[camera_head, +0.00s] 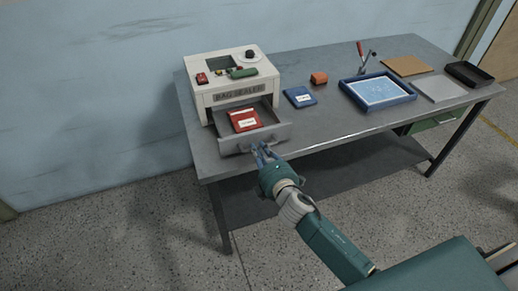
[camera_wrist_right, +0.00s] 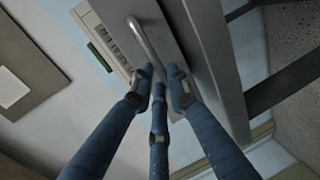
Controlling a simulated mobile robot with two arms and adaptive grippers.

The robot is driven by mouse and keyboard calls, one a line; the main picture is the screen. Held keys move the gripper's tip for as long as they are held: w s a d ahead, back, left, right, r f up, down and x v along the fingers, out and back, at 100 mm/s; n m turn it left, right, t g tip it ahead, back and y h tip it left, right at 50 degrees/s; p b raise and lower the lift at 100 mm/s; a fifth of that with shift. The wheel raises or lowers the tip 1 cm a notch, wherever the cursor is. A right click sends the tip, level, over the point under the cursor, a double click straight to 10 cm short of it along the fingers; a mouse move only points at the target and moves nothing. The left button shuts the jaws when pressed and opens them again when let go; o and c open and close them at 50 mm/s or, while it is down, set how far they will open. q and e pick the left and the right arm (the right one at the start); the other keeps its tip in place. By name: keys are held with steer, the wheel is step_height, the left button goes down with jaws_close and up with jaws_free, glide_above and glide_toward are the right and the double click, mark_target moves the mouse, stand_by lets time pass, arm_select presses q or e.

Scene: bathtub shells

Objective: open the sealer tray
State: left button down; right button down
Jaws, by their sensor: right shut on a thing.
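The bag sealer (camera_head: 233,80) is a white box with a "BAG SEALER" label at the left end of the table. Its grey tray (camera_head: 276,131) is pulled out at the front, and a red packet (camera_head: 244,120) lies in it. My right gripper (camera_head: 262,153) is at the tray's front, shut on the tray handle. In the right wrist view the blue fingers (camera_wrist_right: 163,88) close around the metal handle bar (camera_wrist_right: 147,45) on the tray's grey front. The fingers partly hide the handle in the head view. My left gripper is not in view.
A red-handled tool (camera_head: 361,50), a brown board (camera_head: 406,65) and a black bin (camera_head: 469,74) stand farther right.

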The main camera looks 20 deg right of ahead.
steer(key=c, duration=1.7)
jaws_free()
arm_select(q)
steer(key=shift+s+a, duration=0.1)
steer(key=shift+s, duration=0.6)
arm_select(e)
steer(key=shift+o, duration=0.2)
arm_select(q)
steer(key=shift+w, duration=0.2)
arm_select(e)
steer(key=v, duration=1.2)
